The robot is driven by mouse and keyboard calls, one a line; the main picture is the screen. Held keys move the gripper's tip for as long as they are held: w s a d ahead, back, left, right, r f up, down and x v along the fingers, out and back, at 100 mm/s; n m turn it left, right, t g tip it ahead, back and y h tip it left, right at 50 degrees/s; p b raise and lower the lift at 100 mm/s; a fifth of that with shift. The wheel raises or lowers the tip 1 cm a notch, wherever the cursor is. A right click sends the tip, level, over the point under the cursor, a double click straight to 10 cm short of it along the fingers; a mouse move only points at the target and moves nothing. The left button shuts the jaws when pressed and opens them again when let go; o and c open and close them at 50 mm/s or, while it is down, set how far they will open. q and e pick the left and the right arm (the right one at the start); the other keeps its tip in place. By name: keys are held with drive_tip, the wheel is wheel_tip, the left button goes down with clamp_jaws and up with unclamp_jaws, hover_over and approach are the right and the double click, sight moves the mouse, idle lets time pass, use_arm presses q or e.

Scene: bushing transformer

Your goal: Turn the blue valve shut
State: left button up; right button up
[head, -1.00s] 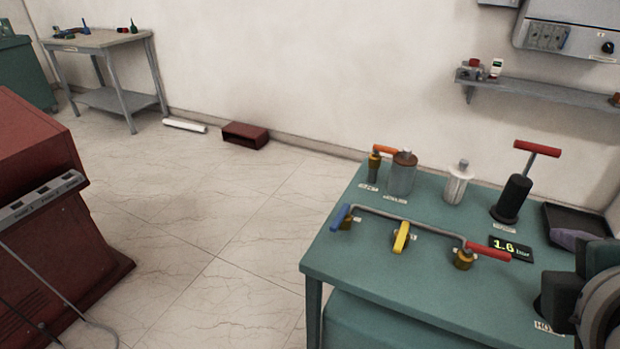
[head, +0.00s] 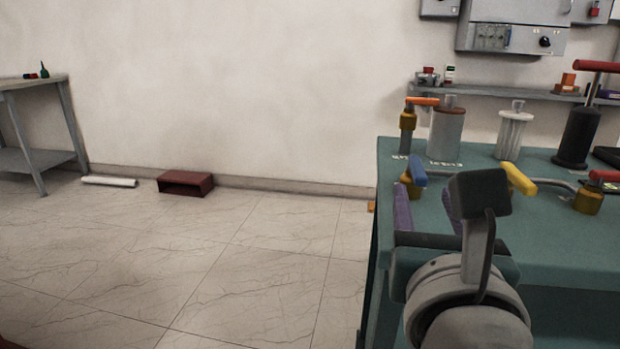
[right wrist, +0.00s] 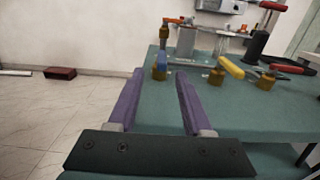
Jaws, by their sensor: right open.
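The blue valve has a blue handle (head: 418,171) on a brass body and stands near the left edge of the green bench (head: 560,238). In the right wrist view the blue valve (right wrist: 162,54) is beyond the fingertips, roughly between them, with its handle pointing towards me. My right gripper (head: 425,195) is open and empty, with purple fingers on the near side of the valve. They also show in the right wrist view (right wrist: 160,80). Whether the fingers touch the valve is hard to tell. Part of the valve and pipe is hidden behind my wrist. My left gripper is out of view.
A yellow-handled valve (head: 518,179) and a red-handled valve (head: 590,195) sit along the pipe to the right. An orange-handled valve (head: 408,125) and cylinders (head: 445,133) stand behind.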

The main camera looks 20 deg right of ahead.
sight(419, 168)
drive_tip(key=x, duration=0.9)
drive_tip(key=shift+s+d+b, duration=0.1)
drive_tip(key=shift+d+b, duration=0.1)
drive_tip(key=shift+b, duration=0.15)
clamp_jaws()
idle(0.9)
